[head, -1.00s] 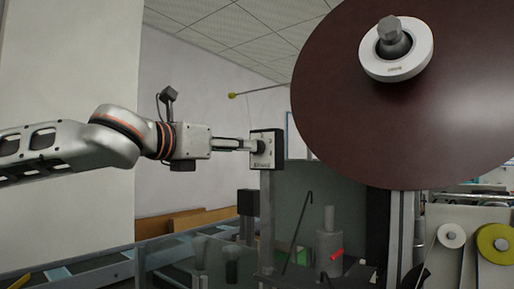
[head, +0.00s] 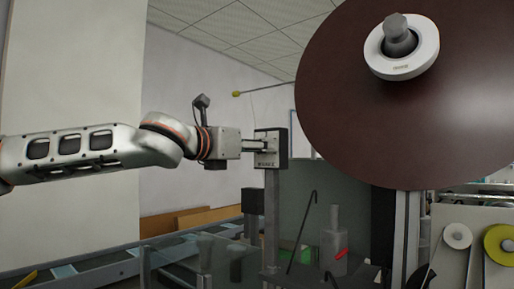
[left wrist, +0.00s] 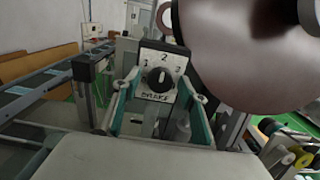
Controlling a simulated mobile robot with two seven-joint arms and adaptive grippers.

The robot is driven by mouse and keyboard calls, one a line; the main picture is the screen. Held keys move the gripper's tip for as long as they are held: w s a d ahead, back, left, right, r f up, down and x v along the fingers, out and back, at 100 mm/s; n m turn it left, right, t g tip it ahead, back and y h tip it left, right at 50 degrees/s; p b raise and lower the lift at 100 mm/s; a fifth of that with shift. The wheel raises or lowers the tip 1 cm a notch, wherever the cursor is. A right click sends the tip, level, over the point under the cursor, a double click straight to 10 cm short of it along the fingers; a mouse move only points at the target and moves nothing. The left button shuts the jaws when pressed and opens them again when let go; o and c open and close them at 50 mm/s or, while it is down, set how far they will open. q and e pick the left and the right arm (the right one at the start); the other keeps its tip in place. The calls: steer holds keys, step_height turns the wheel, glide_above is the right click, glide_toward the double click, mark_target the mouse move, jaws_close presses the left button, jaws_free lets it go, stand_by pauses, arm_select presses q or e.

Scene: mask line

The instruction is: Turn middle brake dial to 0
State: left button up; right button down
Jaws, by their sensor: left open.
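The brake dial (left wrist: 158,79) is a round black knob on a white plate with the numbers 1, 2 and 3 around it. Its pointer looks roughly upward; I cannot read the exact setting or see a 0. The dial's box (head: 283,148) is dark with a pale face and sits on a post in the head view. My left gripper (left wrist: 158,101) is open, with one finger on each side of the dial plate. In the head view the left gripper (head: 262,146) is right at the box. Whether the fingers touch the knob is unclear. My right gripper is not in view.
A large brown disc (head: 395,110) with a white hub hangs to the right of the box. Below are a clear guard panel (head: 190,262), a red-handled part (head: 341,253) and a conveyor rail (head: 95,268).

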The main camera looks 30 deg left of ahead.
arm_select(q)
steer(key=c, duration=1.1)
